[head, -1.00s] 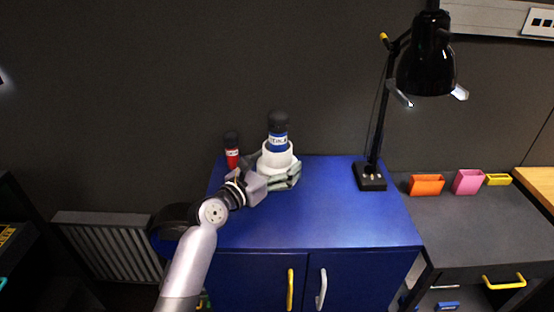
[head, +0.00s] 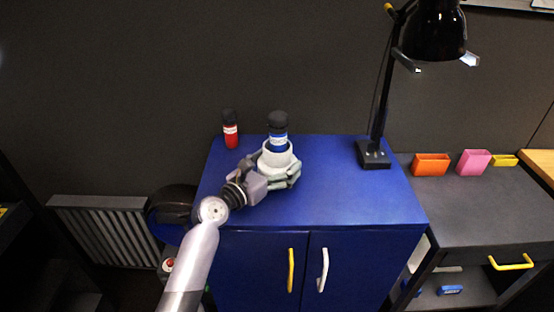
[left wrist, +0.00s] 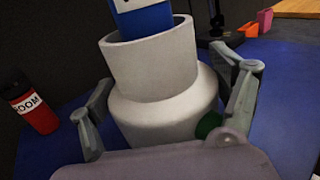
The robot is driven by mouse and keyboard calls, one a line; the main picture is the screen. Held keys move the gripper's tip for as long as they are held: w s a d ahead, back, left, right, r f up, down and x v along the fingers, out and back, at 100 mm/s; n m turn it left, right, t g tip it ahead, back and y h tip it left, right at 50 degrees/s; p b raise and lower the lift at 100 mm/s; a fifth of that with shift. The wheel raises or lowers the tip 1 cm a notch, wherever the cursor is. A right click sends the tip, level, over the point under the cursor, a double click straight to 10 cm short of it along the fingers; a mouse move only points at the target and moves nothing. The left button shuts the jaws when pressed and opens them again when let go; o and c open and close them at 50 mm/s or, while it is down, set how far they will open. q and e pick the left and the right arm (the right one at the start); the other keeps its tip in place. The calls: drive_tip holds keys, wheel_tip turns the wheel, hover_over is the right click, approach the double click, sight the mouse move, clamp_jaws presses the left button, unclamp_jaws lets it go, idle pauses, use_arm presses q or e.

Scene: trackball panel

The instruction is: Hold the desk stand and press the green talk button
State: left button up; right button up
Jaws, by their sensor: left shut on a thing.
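The desk stand (head: 277,159) is a white, cup-shaped holder with a wide rounded base on the blue cabinet top. A blue bottle-like item (head: 279,141) with a black top and white label stands upright in it. My left gripper (head: 279,173) is shut around the stand's base, one finger on each side. In the left wrist view the stand (left wrist: 155,90) fills the middle between the fingers. The green talk button (left wrist: 208,125) shows low on its right side, partly hidden by the gripper body. My right gripper is not in view.
A red bottle (head: 231,135) with a black cap stands at the cabinet's back left. A black desk lamp (head: 373,155) stands at the back right. The cabinet top (head: 340,200) is clear at front and right. Orange (head: 431,164) and pink (head: 473,162) holders sit on the right-hand desk.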

use_arm(q)
drive_tip(key=shift+f+b, duration=1.1)
drive_tip(key=shift+f, duration=0.7)
drive_tip(key=shift+f, duration=0.35)
drive_tip(key=o, duration=0.9)
